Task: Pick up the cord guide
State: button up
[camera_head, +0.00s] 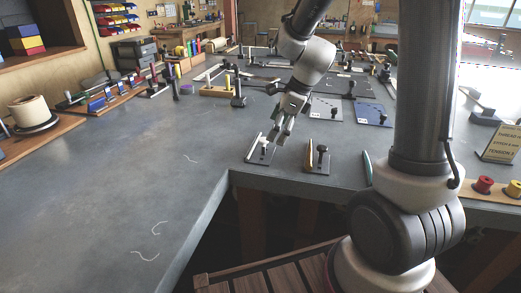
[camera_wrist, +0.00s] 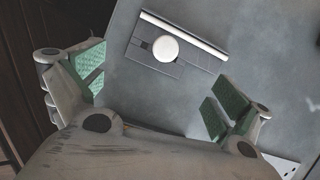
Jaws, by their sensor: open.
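The likely cord guide (camera_head: 259,153) is a small dark plate with a white upright part, near the bench's front edge in the head view. In the wrist view the same piece (camera_wrist: 187,67) is a grey plate with a round white top and a pale bar along one side. My gripper (camera_head: 278,137) is above and just right of it in the head view, pointing down. In the wrist view my gripper (camera_wrist: 158,88) is open, with green pads wide apart and nothing between them. The piece lies beyond the fingertips, toward the top of that view.
A similar plate with a dark knob and a wooden part (camera_head: 317,158) stands to the right. A blue plate (camera_head: 373,114) and other fixtures lie behind. A wooden block (camera_head: 218,91) stands back left. The bench (camera_head: 130,180) is mostly clear at left, with thread scraps.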

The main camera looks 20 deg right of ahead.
aim_at(266, 155)
jog(key=shift+m, duration=0.9)
jog(key=x, duration=0.7)
jog(key=shift+w+a+f, duration=0.2)
jog(key=shift+a+f, duration=0.1)
jog(key=shift+c, duration=0.4)
jog(key=shift+s, duration=0.15)
jog(key=c, duration=1.6)
jog(key=shift+c, duration=1)
jog(key=shift+s, duration=0.1)
